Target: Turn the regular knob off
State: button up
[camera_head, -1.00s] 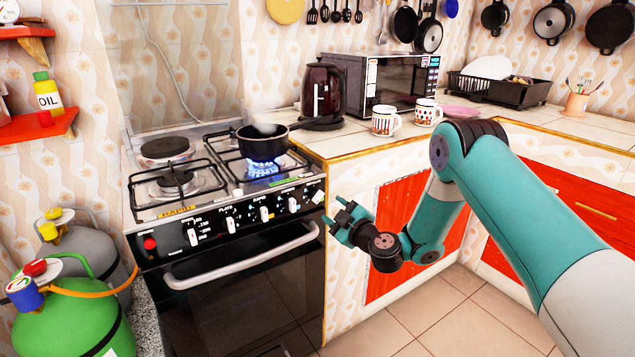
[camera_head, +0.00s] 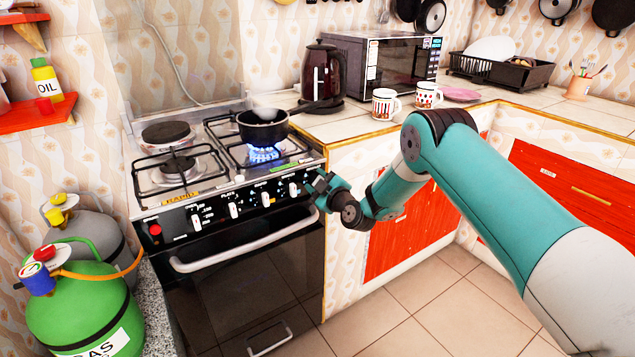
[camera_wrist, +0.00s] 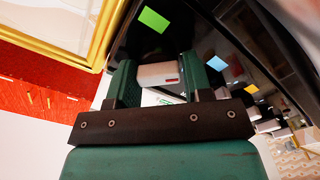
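The stove's front panel (camera_head: 215,212) carries a row of white knobs. The right-end knob (camera_head: 293,190) is nearest my gripper (camera_head: 316,188), which is just to its right in the head view. In the wrist view a white knob with a small red mark (camera_wrist: 158,73) shows between the two green fingers of my gripper (camera_wrist: 157,78). The fingers are spread, one on each side of it; contact cannot be told. Which knob is labelled regular is not readable. A blue flame (camera_head: 263,154) burns under the pot (camera_head: 263,128).
The oven handle (camera_head: 245,249) runs below the knobs. The counter's red cabinet door (camera_head: 400,235) is right of the stove. Gas cylinders (camera_head: 85,310) stand at the left. The tiled floor (camera_head: 430,310) in front is clear.

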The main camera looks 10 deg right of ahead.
jog(key=c, duration=0.5)
